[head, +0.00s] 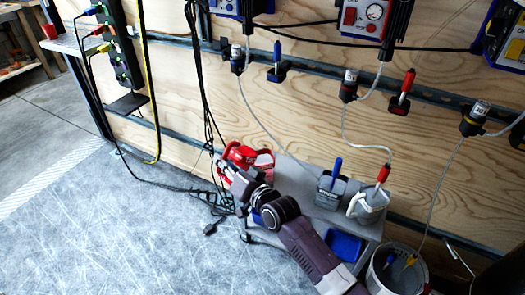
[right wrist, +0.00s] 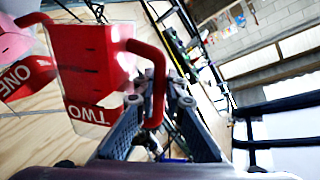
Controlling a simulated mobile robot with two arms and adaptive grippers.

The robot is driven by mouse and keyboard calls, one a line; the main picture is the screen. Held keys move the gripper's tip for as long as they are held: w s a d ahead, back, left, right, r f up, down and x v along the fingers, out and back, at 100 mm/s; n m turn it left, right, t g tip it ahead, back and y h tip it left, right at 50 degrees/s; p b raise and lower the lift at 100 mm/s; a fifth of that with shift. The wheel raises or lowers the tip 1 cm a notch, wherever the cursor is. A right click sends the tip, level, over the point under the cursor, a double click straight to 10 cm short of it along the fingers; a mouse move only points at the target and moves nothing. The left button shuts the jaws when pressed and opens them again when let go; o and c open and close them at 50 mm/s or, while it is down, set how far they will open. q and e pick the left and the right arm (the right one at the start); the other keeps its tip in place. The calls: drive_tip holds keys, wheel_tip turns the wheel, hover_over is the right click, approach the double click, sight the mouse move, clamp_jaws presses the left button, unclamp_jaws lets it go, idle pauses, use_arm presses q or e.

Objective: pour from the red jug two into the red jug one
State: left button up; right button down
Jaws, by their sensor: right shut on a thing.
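In the right wrist view, red jug two (right wrist: 95,75) shows its white "TWO" lettering and a red curved handle. My right gripper (right wrist: 158,112) is shut on that handle. Red jug one (right wrist: 28,78), lettered "ONE", is close beside it at the left edge, partly cut off. In the head view my right gripper (head: 228,172) is at the left end of a small grey shelf, against the red jugs. They overlap there and are partly hidden by my arm, so I cannot tell their gap or tilt. My left gripper is not in view.
The grey shelf (head: 295,175) also holds two grey containers (head: 330,188) (head: 370,204) with blue and red handled tools. A blue bin (head: 345,246) is below, and a white bucket (head: 397,272) stands at right. Black cables hang by the jugs.

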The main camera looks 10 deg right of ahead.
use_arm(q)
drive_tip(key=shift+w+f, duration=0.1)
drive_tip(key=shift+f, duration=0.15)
use_arm(e)
drive_tip(key=shift+w+r, duration=0.1)
drive_tip(key=shift+r, duration=0.25)
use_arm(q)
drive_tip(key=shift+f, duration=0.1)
use_arm(e)
drive_tip(key=shift+r, duration=0.1)
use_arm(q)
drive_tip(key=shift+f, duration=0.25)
use_arm(e)
drive_tip(key=shift+d+r, duration=0.1)
drive_tip(key=shift+r, duration=0.05)
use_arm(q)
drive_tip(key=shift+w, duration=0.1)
use_arm(e)
drive_tip(key=shift+m, duration=0.3)
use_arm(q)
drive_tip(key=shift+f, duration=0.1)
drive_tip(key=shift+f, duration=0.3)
use_arm(e)
drive_tip(key=shift+w+d+r, duration=0.1)
drive_tip(key=shift+r, duration=0.1)
use_arm(q)
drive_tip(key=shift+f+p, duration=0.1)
drive_tip(key=shift+p, duration=0.2)
use_arm(e)
drive_tip(key=shift+r, duration=0.1)
